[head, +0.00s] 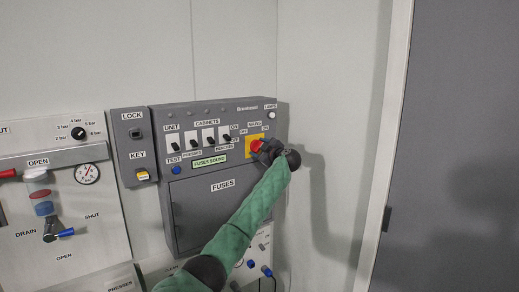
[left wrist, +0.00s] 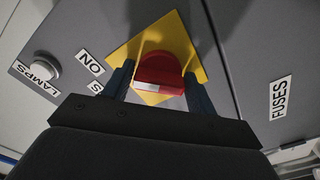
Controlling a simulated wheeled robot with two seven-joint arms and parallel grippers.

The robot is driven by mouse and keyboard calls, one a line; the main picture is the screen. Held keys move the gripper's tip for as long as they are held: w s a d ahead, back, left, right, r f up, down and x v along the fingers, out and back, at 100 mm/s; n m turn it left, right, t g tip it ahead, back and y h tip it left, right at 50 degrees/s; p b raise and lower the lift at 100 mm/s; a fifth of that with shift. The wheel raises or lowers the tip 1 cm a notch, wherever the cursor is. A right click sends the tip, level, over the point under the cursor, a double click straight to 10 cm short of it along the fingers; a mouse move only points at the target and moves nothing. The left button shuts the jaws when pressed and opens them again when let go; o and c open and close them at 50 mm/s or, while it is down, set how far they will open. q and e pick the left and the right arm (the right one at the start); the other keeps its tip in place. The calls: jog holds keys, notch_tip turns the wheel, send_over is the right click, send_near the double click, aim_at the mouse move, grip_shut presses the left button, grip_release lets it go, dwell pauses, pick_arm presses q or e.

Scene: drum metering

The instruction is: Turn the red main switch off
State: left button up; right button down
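The red main switch (head: 256,145) is a knob on a yellow plate (head: 248,153) at the right of the grey fuse panel. In the left wrist view the red knob (left wrist: 159,72) shows a white mark toward the left of its front edge, on the side of the ON label (left wrist: 90,62). My left gripper (head: 265,150) is at the switch, partly hiding it in the head view. Its fingers (left wrist: 160,85) stand apart on either side of the knob, close to it. I see no clear squeeze on it. My right gripper is not in view.
The fuse panel (head: 223,206) carries a row of cabinet switches left of the main switch and a lamps button (head: 271,115) above it. A lock and key box (head: 137,157) is further left. The wall right of the panel is bare, then a grey door (head: 455,150).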

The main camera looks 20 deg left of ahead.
pick_arm(q)
jog(key=c, duration=0.5)
jog(key=shift+c, duration=0.2)
